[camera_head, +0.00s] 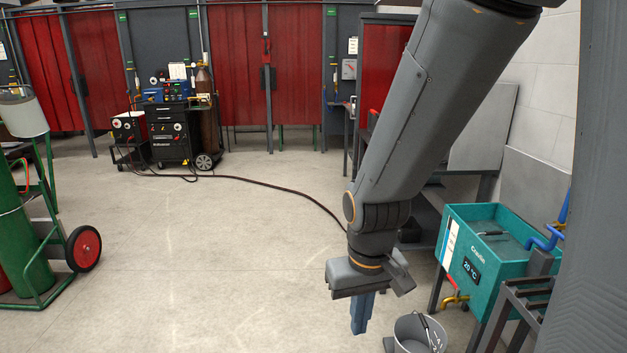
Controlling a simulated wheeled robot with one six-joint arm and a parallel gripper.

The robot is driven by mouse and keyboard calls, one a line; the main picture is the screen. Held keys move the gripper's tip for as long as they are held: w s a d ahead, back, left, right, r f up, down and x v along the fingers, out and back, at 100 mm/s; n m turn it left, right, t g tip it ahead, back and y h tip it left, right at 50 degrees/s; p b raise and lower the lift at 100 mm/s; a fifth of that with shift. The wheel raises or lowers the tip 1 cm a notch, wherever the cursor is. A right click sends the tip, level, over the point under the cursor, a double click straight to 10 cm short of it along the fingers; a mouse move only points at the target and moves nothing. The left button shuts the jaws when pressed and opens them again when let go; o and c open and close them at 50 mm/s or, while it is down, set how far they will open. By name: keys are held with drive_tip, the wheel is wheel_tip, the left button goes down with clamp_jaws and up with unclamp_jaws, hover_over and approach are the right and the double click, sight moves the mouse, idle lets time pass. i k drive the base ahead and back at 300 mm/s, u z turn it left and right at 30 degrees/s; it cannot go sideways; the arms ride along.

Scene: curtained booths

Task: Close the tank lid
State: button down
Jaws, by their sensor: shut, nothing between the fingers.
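A teal tank (454,262) with a white label and a "20 °C" display stands on dark legs at the right. Inside its raised rim shows a grey-green surface (510,249) with a small dark bar like a handle (492,233) near the far left. I cannot tell whether this surface is the lid or the inside of the tank. My gripper (361,314) hangs pointing down to the left of the tank, apart from it. Its blue fingers are together with nothing between them. My arm crosses in front of the area behind the tank.
A grey bucket (406,338) with a tool in it stands below right of my gripper. A dark rack (520,300) and blue pipe (546,240) crowd the tank's right side. A green cylinder cart (40,255) stands left. The floor between is clear except a hose (262,184).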

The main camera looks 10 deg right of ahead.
sight(536, 190)
drive_tip(key=u, duration=0.3)
drive_tip(key=i, duration=3.25)
drive_tip(key=z, duration=1.6)
drive_tip(key=i, duration=0.85)
drive_tip(key=z, duration=0.9)
